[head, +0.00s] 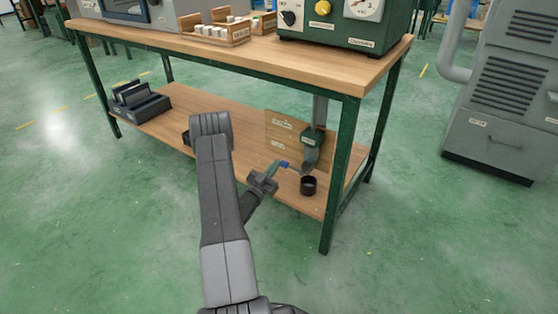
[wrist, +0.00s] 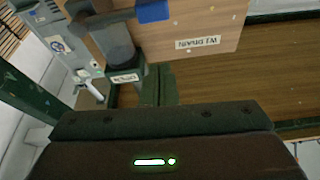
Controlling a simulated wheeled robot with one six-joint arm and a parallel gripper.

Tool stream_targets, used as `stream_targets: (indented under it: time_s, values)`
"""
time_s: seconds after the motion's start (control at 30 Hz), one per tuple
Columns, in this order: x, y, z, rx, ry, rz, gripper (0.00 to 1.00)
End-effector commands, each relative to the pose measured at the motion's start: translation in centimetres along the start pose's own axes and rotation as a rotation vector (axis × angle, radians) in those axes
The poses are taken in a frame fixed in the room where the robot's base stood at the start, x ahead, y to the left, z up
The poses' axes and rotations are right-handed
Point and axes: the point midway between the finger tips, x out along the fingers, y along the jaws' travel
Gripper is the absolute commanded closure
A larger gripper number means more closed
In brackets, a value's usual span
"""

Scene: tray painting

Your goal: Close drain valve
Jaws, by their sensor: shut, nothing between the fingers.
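The drain valve is under the bench, on a grey pipe with a green labelled body (head: 312,138). Its lever has a blue grip (head: 284,164) that points left in the head view. In the wrist view the blue grip (wrist: 153,11) is at the top edge, and the grey valve body (wrist: 118,42) is left of centre. My gripper (head: 273,170) is shut and empty, close to the grip's free end. In the wrist view my fingertips (wrist: 159,68) are below the blue grip with a visible gap. The head view does not show whether they touch.
A black cup (head: 308,186) stands on the lower shelf (head: 188,99) below the valve. A labelled wooden board (head: 280,128) stands behind it, also in the wrist view (wrist: 205,25). A green bench leg (head: 340,180) is to the right. Dark bins (head: 140,104) sit at the shelf's left.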

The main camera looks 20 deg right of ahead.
Motion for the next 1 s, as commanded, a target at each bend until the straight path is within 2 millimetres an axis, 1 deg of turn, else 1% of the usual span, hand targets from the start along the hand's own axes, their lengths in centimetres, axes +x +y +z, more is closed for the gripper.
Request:
stream_targets:
  time_s: [0.03,0.1,0.2,0.33,0.47,0.87,1.0]
  values:
    - [-1.0,-0.1,-0.3,0.000,-0.002,-0.003,1.00]
    - [-2.4,-0.1,-0.3,-0.001,-0.002,-0.003,1.00]
    - [-3.8,0.0,-0.2,0.001,0.000,-0.001,1.00]
    - [-4.8,0.1,-0.2,0.001,0.002,0.000,1.00]
    - [-5.2,0.1,-0.2,0.002,0.003,0.002,1.00]
    - [-5.1,0.1,-0.1,0.002,0.003,0.001,1.00]
    - [-4.7,0.1,-0.1,0.003,0.004,0.002,1.00]
